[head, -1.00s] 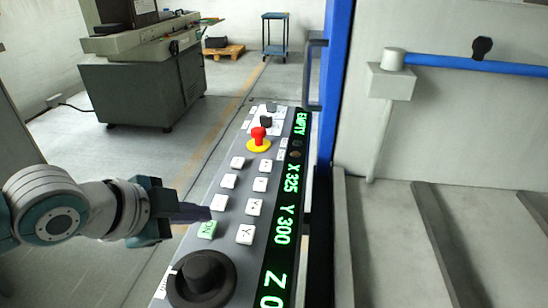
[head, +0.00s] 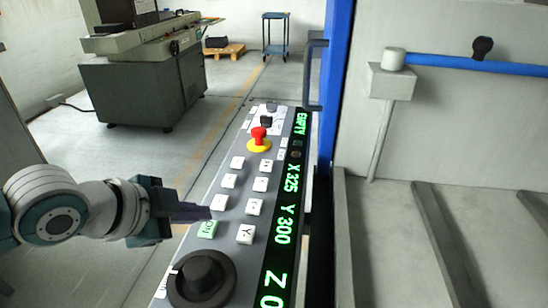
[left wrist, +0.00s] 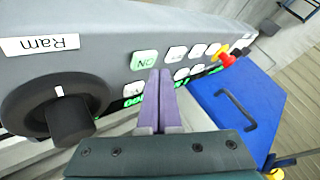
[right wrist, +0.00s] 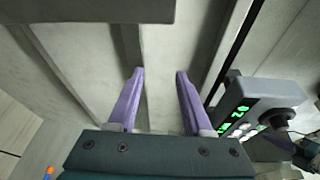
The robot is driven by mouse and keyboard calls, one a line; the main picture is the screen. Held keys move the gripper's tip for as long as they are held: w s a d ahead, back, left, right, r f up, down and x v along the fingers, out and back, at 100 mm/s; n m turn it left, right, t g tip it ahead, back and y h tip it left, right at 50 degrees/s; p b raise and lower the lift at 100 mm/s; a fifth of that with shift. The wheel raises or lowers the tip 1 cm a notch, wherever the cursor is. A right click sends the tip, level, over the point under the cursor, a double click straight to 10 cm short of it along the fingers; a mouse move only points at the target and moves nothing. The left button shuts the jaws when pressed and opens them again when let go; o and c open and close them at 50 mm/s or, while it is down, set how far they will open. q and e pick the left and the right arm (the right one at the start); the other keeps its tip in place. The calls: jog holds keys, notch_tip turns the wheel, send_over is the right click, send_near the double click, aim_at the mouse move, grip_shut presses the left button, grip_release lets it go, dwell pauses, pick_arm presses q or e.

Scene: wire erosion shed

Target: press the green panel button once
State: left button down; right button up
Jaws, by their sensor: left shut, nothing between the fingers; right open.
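The green panel button (head: 207,229), marked ON, sits on the grey slanted control panel (head: 190,250), just above the large black knob. It also shows in the left wrist view (left wrist: 143,60). My left gripper (head: 205,213) is shut and empty, its purple fingertips at the upper edge of the green button. In the left wrist view the fingertips (left wrist: 160,74) are just beside the button's lower right corner; whether they touch it I cannot tell. My right gripper (right wrist: 156,72) is open and empty, away from the panel over a pale ribbed surface.
Several white buttons (head: 245,234) and a red emergency stop (head: 259,137) are close by on the panel. A black knob (head: 201,279) is below the green button. A green-lit display (head: 283,210) runs along the panel's right side. A blue post (head: 333,60) stands beyond.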

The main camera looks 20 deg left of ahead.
aim_at(201, 231)
pick_arm(q)
jog(key=shift+f, duration=0.1)
jog(key=shift+f, duration=0.35)
jog(key=shift+f+b, duration=0.4)
jog(key=shift+b, duration=0.1)
dwell(0.6)
jog(key=shift+r, duration=0.1)
jog(key=shift+r+p, duration=0.75)
jog(key=shift+p, duration=0.2)
jog(key=shift+r, duration=0.1)
notch_tip(201, 231, up, 5)
jog(key=p, duration=0.5)
